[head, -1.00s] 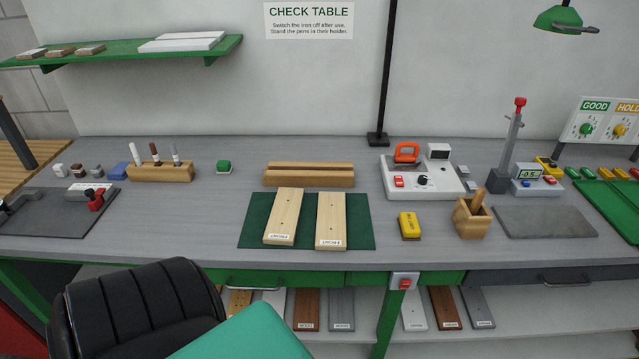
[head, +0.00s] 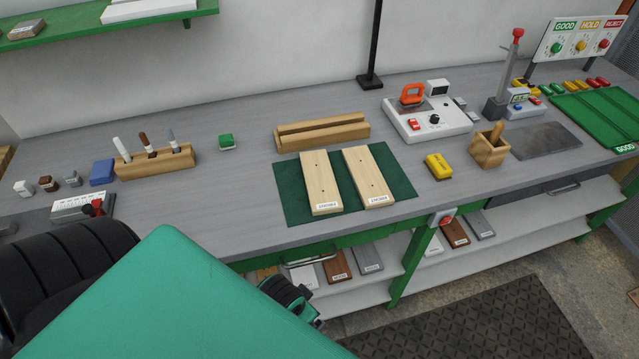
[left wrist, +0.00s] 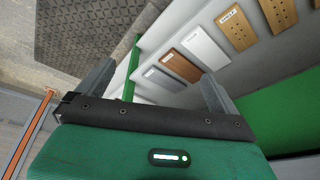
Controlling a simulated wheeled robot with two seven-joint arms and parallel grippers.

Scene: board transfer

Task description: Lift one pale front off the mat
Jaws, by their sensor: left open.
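Two pale fronts lie side by side on the dark green mat (head: 289,207) on the bench. The left pale front (head: 321,180) and the right pale front (head: 369,175) each carry a small label at the near end, with a strip of mat between them. My left gripper (left wrist: 155,85) is open and empty in the left wrist view, below bench height, with lower-shelf boards beyond its fingers. It is away from the mat and touches neither front. My green left arm fills the lower left of the head view. My right gripper is not in view.
A grooved wooden block (head: 322,133) stands behind the mat.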

